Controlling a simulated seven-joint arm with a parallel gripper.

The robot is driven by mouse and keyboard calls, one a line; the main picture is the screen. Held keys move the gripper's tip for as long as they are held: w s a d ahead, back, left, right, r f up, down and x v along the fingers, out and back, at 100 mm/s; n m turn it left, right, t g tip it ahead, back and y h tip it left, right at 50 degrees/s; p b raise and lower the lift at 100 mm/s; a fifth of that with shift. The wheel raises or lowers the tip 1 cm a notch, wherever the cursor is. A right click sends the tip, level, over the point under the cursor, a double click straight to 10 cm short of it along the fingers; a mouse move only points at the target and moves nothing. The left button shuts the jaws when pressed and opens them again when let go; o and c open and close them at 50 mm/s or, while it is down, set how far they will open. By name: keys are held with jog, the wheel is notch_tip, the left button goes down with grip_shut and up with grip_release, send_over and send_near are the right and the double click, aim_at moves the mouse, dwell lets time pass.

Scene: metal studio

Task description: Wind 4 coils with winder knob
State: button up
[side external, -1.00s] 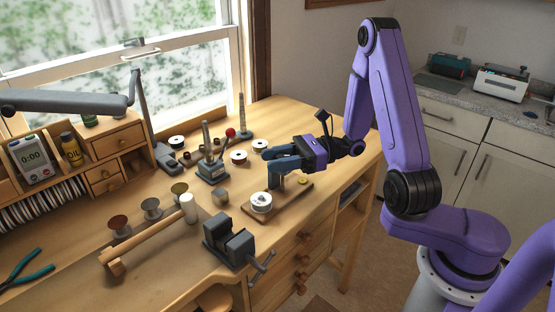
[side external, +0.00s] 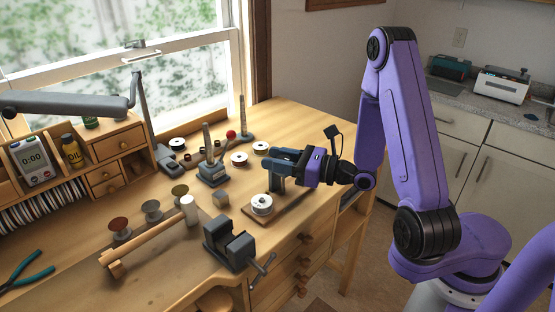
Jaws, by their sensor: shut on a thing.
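The winder is a small wooden base (side external: 284,212) near the bench's front right edge. A white spool (side external: 261,204) with a dark centre sits on its left end, and a dark upright post (side external: 276,184) rises behind it. My gripper (side external: 277,163) is over the back of the winder, level with the top of the post, its fingers pointing left. It is shut on the winder knob, which the fingers hide. I cannot make out how much wire is on the spool.
A grey vise (side external: 231,243) stands in front of the winder. White-rimmed spools (side external: 239,159) and a spiked stand (side external: 213,172) lie behind and left. The bench's right back corner is fairly clear.

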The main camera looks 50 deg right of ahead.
jog(key=shift+d+m+t+h, duration=0.1)
jog(key=shift+m+t+h, duration=0.4)
jog(key=shift+m+h, duration=0.5)
jog(key=o, duration=1)
jog(key=shift+c, duration=0.2)
jog(key=shift+n, duration=0.5)
jog(key=shift+g+y, duration=0.3)
jog(key=shift+y, duration=0.2)
jog(key=shift+s+a+n+g+y, duration=0.1)
jog(key=shift+a+n+g+y, duration=0.05)
jog(key=shift+n+g+y, duration=1.2)
jog(key=shift+s+a+n+g+y, duration=0.1)
jog(key=shift+n+g+y, duration=0.85)
jog(key=shift+n+y, duration=0.8)
jog(key=n+g+y, duration=0.1)
jog(key=g, duration=0.1)
jog(key=n+g+y, duration=0.2)
jog(key=g, duration=0.1)
jog(key=n+g+y, duration=0.2)
jog(key=g, duration=0.1)
jog(key=shift+s+a, duration=0.25)
jog(key=v, duration=1.7)
jog(key=shift+d+n, duration=0.3)
